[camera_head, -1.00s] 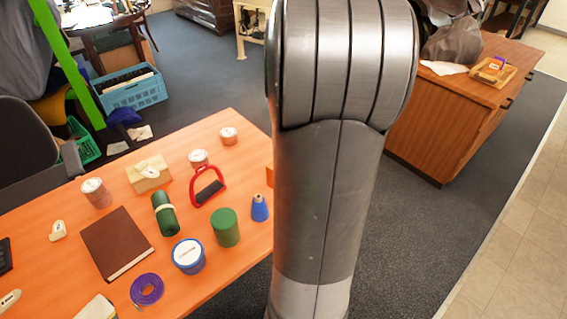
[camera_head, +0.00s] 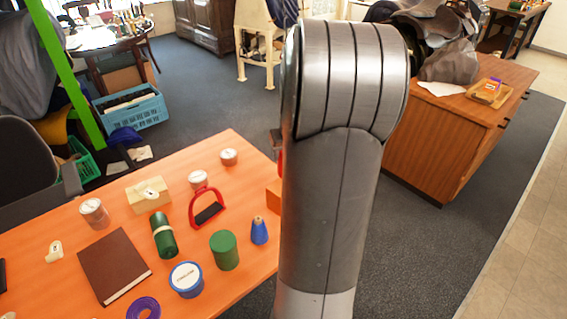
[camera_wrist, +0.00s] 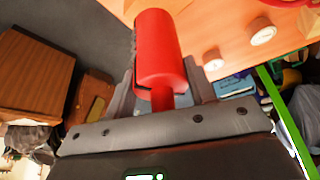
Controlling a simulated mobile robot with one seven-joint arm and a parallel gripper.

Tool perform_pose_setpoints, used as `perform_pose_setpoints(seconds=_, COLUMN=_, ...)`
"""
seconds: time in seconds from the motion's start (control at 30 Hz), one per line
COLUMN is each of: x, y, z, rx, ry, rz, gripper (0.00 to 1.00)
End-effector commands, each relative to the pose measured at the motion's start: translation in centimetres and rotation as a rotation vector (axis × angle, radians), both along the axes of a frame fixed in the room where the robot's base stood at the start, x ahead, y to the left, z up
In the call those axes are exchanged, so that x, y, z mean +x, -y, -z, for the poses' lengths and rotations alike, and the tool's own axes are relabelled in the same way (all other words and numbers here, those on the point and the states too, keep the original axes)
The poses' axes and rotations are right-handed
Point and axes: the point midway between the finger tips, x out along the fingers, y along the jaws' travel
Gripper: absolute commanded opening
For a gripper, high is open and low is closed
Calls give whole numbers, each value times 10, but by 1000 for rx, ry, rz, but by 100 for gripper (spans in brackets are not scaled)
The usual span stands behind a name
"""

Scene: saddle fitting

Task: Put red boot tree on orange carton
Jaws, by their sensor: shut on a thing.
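The red boot tree (camera_wrist: 158,50) is between the two fingers of my gripper (camera_wrist: 160,78) in the wrist view. My gripper is shut on it, and it extends beyond the fingertips. In the head view, a sliver of red (camera_head: 281,163) at the left edge of my arm appears to be the boot tree; most of it is hidden. The orange carton (camera_head: 273,194) is at the right edge of the orange table, partly hidden behind my arm. The held boot tree appears above and beyond the carton, apart from it.
The orange table (camera_head: 205,255) holds a red stirrup (camera_head: 208,207), a blue cone (camera_head: 259,231), a green cylinder (camera_head: 224,250), a green roll (camera_head: 164,235), a brown book (camera_head: 114,265) and several tins. A wooden cabinet (camera_head: 436,140) stands at the right. Grey floor is clear between them.

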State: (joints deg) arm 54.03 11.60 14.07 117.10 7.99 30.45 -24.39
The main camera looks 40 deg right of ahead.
Motion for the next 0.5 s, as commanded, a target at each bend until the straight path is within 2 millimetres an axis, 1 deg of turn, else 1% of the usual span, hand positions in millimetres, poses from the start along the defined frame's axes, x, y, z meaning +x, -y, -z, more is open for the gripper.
perform_pose_setpoints(seconds=0.03, x=6, y=-3, z=3, rx=0, ry=0, rz=-3, gripper=23)
perform_pose_setpoints(seconds=0.1, x=9, y=-4, z=6, rx=-1, ry=0, rz=-2, gripper=23)
perform_pose_setpoints(seconds=0.23, x=11, y=-5, z=13, rx=0, ry=0, rz=0, gripper=23)
perform_pose_setpoints(seconds=0.4, x=10, y=-5, z=38, rx=2, ry=-2, rz=1, gripper=23)
perform_pose_setpoints(seconds=0.5, x=11, y=-5, z=47, rx=0, ry=0, rz=0, gripper=23)
